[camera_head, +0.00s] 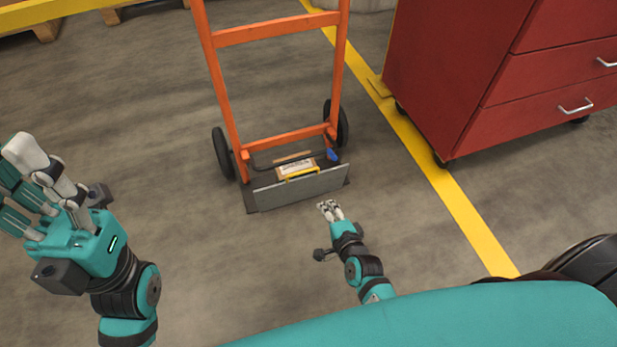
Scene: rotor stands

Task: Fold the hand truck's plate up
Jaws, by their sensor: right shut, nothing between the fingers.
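The orange hand truck (285,136) stands upright on the floor, facing me. Its grey plate (300,189) is at the foot, tilted up with its broad face toward me, its lower edge by a dark strip on the floor. My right gripper (328,206) is shut and empty, low in front of the plate's right part; whether it touches cannot be told. My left gripper (22,188) is at the far left, well away from the hand truck, its fingers apart and empty.
A small box (297,168) with a yellow part and a blue item (333,155) sit behind the plate. A red drawer cabinet (450,75) on casters stands right, beyond a yellow floor line (460,210). Pallets lie at the back left. Floor left of the truck is clear.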

